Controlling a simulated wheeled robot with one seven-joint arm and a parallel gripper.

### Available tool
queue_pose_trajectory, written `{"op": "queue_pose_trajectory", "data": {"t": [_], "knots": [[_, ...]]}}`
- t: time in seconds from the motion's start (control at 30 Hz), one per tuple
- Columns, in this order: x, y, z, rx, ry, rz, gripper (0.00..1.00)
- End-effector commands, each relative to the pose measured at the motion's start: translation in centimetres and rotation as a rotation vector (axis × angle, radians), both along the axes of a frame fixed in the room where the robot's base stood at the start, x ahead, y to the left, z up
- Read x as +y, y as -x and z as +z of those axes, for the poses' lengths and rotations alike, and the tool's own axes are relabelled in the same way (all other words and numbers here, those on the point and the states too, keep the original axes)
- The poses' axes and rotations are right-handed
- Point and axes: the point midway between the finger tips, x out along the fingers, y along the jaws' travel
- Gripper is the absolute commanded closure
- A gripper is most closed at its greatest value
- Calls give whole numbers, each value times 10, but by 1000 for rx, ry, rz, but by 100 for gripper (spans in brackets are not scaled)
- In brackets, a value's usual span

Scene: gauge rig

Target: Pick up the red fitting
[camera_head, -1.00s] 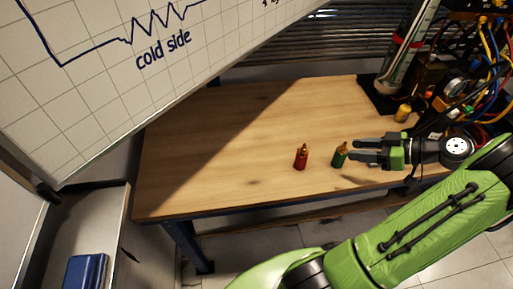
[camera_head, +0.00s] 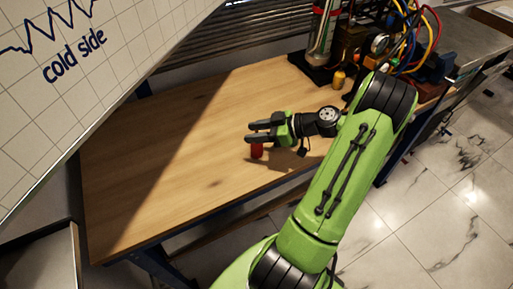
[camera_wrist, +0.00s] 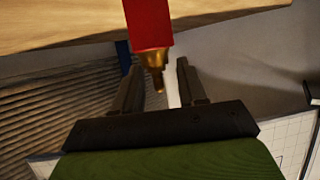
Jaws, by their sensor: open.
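The red fitting (camera_head: 257,151) stands on the wooden table, and my gripper covers its upper part in the head view. In the wrist view the red fitting (camera_wrist: 149,24) appears upside down, with its brass tip pointing between the fingers. My gripper (camera_head: 250,132) is above the fitting, pointing left across the table. In the wrist view my gripper (camera_wrist: 159,68) is open, with a finger on each side of the brass tip and visible gaps. The green fitting seen earlier does not show now.
A yellow fitting (camera_head: 338,79) stands near the rig of hoses and gauges (camera_head: 385,45) at the back right. A whiteboard (camera_head: 75,70) overhangs the left. The wooden table (camera_head: 150,180) is clear on its left side.

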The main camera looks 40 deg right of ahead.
Motion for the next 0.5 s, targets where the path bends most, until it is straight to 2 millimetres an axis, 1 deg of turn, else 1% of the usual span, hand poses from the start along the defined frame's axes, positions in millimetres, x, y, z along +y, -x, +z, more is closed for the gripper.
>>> {"op": "queue_pose_trajectory", "data": {"t": [0.03, 0.1, 0.3, 0.33, 0.5], "knots": [[5, -7, -5, 0, -1, 2, 59], [8, -12, -7, 0, 0, 1, 59], [8, -14, -7, 0, 1, -2, 59], [8, -13, -7, 0, 1, -2, 60], [8, -13, -6, 0, 0, -1, 86]]}}
